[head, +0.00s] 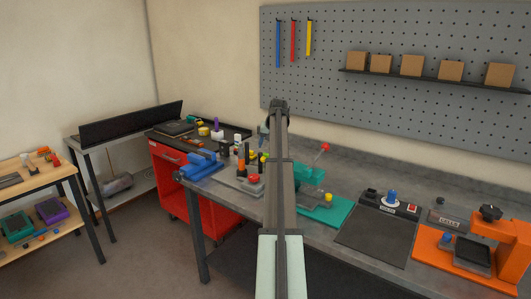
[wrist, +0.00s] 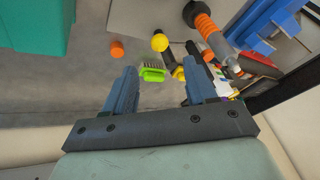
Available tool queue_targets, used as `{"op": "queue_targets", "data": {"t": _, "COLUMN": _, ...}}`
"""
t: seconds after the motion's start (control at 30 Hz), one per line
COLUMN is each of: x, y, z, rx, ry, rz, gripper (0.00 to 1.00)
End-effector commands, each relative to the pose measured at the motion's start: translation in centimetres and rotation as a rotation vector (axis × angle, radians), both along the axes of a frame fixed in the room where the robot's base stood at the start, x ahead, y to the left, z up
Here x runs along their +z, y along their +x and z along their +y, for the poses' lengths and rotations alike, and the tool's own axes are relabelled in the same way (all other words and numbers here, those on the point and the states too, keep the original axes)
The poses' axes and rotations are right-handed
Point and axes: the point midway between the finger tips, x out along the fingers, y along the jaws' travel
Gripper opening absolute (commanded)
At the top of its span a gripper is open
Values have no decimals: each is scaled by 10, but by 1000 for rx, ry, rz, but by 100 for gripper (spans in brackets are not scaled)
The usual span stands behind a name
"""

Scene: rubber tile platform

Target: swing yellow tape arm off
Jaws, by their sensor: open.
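My gripper (wrist: 161,62) is open, with two blue fingers apart and nothing held between them. In the wrist view, a short dark arm (wrist: 169,58) has a yellow ball end (wrist: 160,42) and a yellow piece (wrist: 178,72) at its other end. It lies beyond the fingertips, nearer the right finger, and appears apart from them. I cannot tell for sure that it is the yellow tape arm. A green bristled brush (wrist: 152,75) shows between the fingers. In the head view my arm hides part of the bench, and my fingers barely show.
The grey bench (head: 340,168) also carries a blue vise (head: 201,166), orange-and-black tools (wrist: 205,25), a teal machine (head: 318,207) and an orange press (head: 490,245). An orange cap (wrist: 117,48) lies left of the brush. The pegboard (head: 400,35) stands behind.

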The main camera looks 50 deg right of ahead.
Motion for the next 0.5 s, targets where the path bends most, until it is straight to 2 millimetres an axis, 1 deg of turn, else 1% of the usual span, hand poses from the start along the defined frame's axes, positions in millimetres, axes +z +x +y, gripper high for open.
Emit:
{"op": "queue_targets", "data": {"t": 0.03, "x": 10, "y": -4, "z": 2, "rx": -1, "ry": -2, "rz": -2, "gripper": 56}}
{"op": "queue_targets", "data": {"t": 0.2, "x": 30, "y": -12, "z": 6, "rx": 0, "ry": -1, "rz": -1, "gripper": 56}}
{"op": "queue_targets", "data": {"t": 0.33, "x": 40, "y": -16, "z": 8, "rx": 0, "ry": -2, "rz": -1, "gripper": 56}}
{"op": "queue_targets", "data": {"t": 0.5, "x": 44, "y": -18, "z": 10, "rx": 0, "ry": 1, "rz": -1, "gripper": 56}}
